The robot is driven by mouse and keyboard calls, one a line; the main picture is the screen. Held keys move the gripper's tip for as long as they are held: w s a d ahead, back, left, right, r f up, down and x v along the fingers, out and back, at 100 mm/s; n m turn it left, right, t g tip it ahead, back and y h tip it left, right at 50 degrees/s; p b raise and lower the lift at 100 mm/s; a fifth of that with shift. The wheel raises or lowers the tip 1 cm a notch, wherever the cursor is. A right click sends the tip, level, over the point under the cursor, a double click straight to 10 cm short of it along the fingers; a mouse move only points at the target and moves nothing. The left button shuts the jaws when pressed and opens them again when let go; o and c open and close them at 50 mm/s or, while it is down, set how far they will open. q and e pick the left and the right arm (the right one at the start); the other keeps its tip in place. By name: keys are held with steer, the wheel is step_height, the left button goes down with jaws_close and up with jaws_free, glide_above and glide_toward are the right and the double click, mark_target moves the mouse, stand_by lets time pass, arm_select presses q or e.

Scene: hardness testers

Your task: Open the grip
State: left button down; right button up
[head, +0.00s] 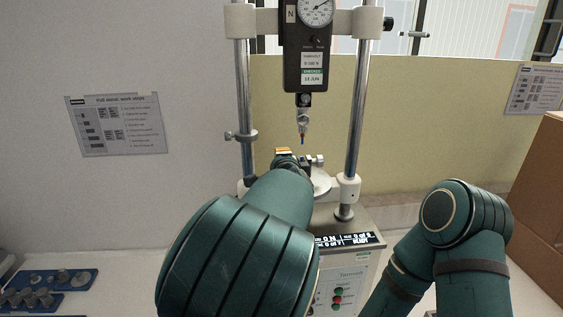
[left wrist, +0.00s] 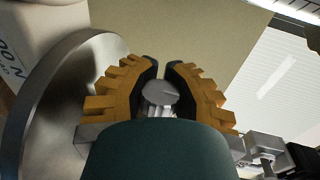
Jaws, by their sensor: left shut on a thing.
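My left gripper (left wrist: 161,70) has orange, stepped fingers with black pads. In the left wrist view its pads close on the sides of a small grey, round-topped metal piece (left wrist: 159,94). In the head view my left arm reaches to the tester's round plate (head: 320,182), and only a bit of the orange fingers shows there, below the tester's hanging tip (head: 303,137). The metal piece is hidden or too small to make out in the head view. My right arm is folded at the lower right, and its gripper is out of view.
The force tester's gauge (head: 306,60) hangs between two steel posts (head: 357,100). Its front panel (head: 350,280) has buttons. A blue tray (head: 75,279) of metal pieces lies at the lower left. A brown box (head: 545,200) stands at the right.

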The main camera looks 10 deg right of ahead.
arm_select(q)
steer(key=shift+f, duration=0.15)
steer(key=t+b, duration=0.3)
steer(key=b, duration=0.2)
steer(key=shift+b, duration=0.4)
arm_select(e)
step_height(320, 180, down, 6)
steer(key=shift+a+f, duration=0.1)
arm_select(q)
steer(key=shift+d+r+t+b, duration=0.1)
steer(key=shift+r+t+b, duration=0.15)
steer(key=shift+t+b, duration=0.3)
arm_select(e)
steer(key=shift+w+f, duration=0.1)
steer(key=shift+f, duration=0.45)
arm_select(q)
steer(key=c, duration=0.9)
jaws_free()
steer(key=shift+s+r, duration=0.1)
steer(key=shift+s, duration=0.05)
arm_select(e)
steer(key=shift+r, duration=0.1)
